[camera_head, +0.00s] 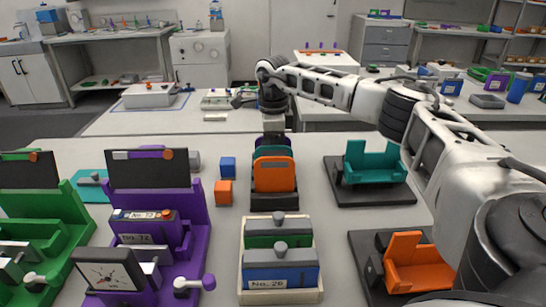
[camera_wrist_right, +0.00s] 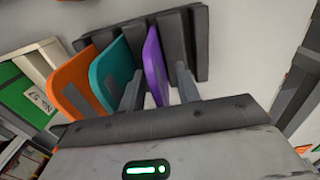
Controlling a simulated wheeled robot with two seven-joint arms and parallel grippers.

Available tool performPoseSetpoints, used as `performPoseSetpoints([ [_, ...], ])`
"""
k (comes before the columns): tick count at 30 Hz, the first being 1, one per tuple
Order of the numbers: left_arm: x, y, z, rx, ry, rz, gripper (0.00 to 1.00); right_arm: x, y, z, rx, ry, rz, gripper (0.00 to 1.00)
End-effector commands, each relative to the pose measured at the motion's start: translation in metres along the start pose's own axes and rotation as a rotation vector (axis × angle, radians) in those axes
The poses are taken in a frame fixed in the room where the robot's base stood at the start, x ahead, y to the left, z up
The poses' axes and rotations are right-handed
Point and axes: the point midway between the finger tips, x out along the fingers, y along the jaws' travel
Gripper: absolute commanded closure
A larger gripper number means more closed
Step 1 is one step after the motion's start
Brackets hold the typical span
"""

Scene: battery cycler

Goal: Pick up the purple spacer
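The purple spacer (camera_wrist_right: 155,68) stands upright in a dark slotted rack (camera_wrist_right: 203,45), beside the teal spacer (camera_wrist_right: 112,72) and the orange spacer (camera_wrist_right: 78,85). In the head view the rack (camera_head: 274,202) stands mid-table. The orange spacer (camera_head: 274,174) is in front and mostly hides the teal one; only a sliver of purple shows behind. My right gripper (camera_wrist_right: 158,88) reaches down over the rack from behind. Its fingers are apart, one on each side of the purple spacer, with visible gaps. I cannot tell whether either finger touches it. My left gripper is out of view.
A cream tray (camera_head: 243,262) with green and blue blocks stands in front of the rack. Blue (camera_head: 228,167) and orange (camera_head: 224,192) cubes lie left of it. Purple (camera_head: 197,222) and green (camera_head: 64,232) stations stand left; teal (camera_head: 372,162) and orange (camera_head: 420,265) fixtures stand right.

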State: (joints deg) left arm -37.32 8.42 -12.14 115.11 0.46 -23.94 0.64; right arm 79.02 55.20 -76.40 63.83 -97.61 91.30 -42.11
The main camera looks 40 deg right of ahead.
Motion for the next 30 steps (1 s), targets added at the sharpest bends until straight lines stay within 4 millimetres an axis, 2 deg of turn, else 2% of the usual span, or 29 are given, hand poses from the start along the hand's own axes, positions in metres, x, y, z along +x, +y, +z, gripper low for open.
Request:
performPoseSetpoints([
  [2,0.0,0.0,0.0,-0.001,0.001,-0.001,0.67,0.0,0.0,0.0,0.0,0.0,0.0,0.67],
  [5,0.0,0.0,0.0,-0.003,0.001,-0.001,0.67,0.0,0.0,0.0,0.0,0.0,0.0,0.95],
  [6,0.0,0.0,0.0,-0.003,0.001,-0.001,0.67,0.0,0.0,0.0,0.0,0.0,0.0,1.0],
  [20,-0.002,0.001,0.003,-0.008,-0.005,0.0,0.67,-0.007,0.0,0.0,0.0,-0.002,-0.001,1.0],
  [26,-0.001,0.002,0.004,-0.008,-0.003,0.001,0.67,-0.031,-0.001,0.001,0.0,-0.003,-0.003,1.0],
  [30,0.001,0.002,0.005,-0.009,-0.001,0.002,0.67,-0.06,-0.001,0.001,0.0,-0.005,-0.004,1.0],
])
